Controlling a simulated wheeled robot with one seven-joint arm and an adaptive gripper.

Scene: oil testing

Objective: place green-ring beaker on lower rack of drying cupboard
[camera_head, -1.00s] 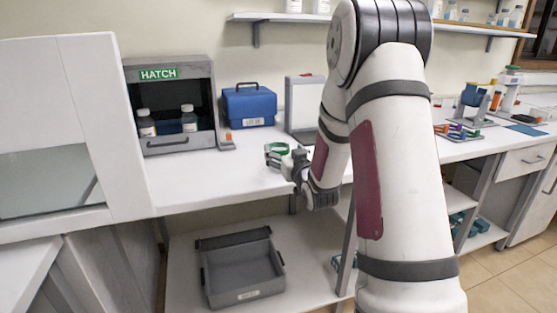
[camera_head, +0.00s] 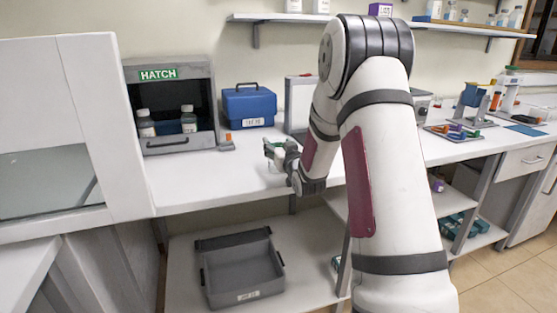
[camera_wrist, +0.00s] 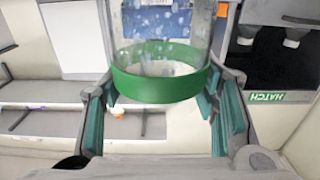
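The green-ring beaker (camera_wrist: 160,72) is clear glass with droplets on it and a broad green band. In the wrist view it fills the middle, between the teal finger pads of my gripper (camera_wrist: 162,108). The pads lie against both sides of the band, so the gripper looks shut on it. In the head view the beaker (camera_head: 280,155) and my gripper (camera_head: 278,154) are small, over the white counter right of the hatch. Whether its base touches the counter is unclear. I cannot make out a drying cupboard or its racks for certain.
The hatch box (camera_head: 172,105) holds two bottles. A blue case (camera_head: 249,106) stands beside it. A white cabinet with a glass front (camera_head: 55,120) is at the left. A grey tray (camera_head: 240,272) lies on the shelf below. The counter (camera_head: 215,172) is clear in front of the hatch.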

